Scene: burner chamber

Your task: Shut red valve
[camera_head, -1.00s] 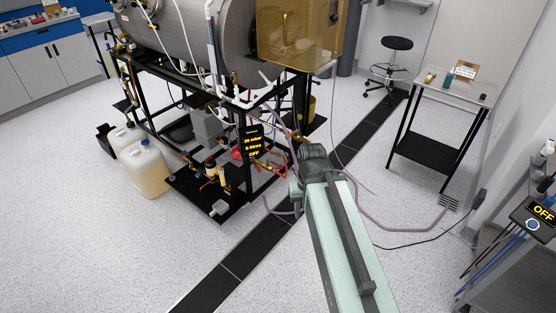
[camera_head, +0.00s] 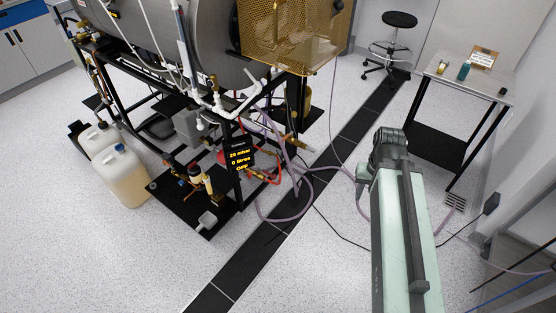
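Red parts show low on the burner rig: a red shape (camera_head: 221,157) partly hidden behind the small black display, and red tubing (camera_head: 264,177) just right of it. They are too small to tell which is the red valve or how its handle is turned. The display (camera_head: 239,158) reads 20 mbar, 0 litres, OFF in yellow. My pale green arm stands at the right, well apart from these parts. My gripper does not show; the arm is seen only up to a dark joint.
The steel chamber (camera_head: 150,40) rests on a black frame, with loose purple hoses (camera_head: 290,215) on the floor. White jugs (camera_head: 122,178) stand at left. A side table (camera_head: 465,84) and black stool (camera_head: 399,20) stand at right.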

